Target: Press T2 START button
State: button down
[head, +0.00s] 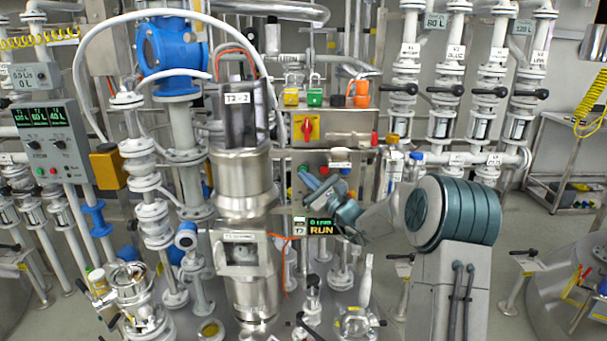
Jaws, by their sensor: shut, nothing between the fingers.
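A grey button box (366,161) stands behind the steel column marked T2-2 (237,98). It carries a small white label too small to read, with red spots of buttons near it. My gripper (308,178) is shut and empty, its blue-grey fingers pointing up and left in front of the box's lower left part. Whether the tip touches a button I cannot tell. The T2 START button cannot be picked out; my gripper covers part of the box face. A small dark display (321,227) reading RUN, with a T2 tag (299,230), sits below my gripper.
Above the box is a panel with a red-and-yellow switch (307,127) and coloured padlocks (315,96). Another control box (52,145) with green readouts is at left. Pipes and valves (404,100) crowd the back. Open floor (535,240) lies at right.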

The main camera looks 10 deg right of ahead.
jog(key=shift+s, duration=0.15)
jog(key=shift+s, duration=0.15)
jog(key=s+b, duration=0.1)
jog(key=s, duration=0.1)
jog(key=s+a+b, duration=0.1)
jog(key=s, duration=0.1)
jog(key=shift+s, duration=0.3)
dwell(0.5)
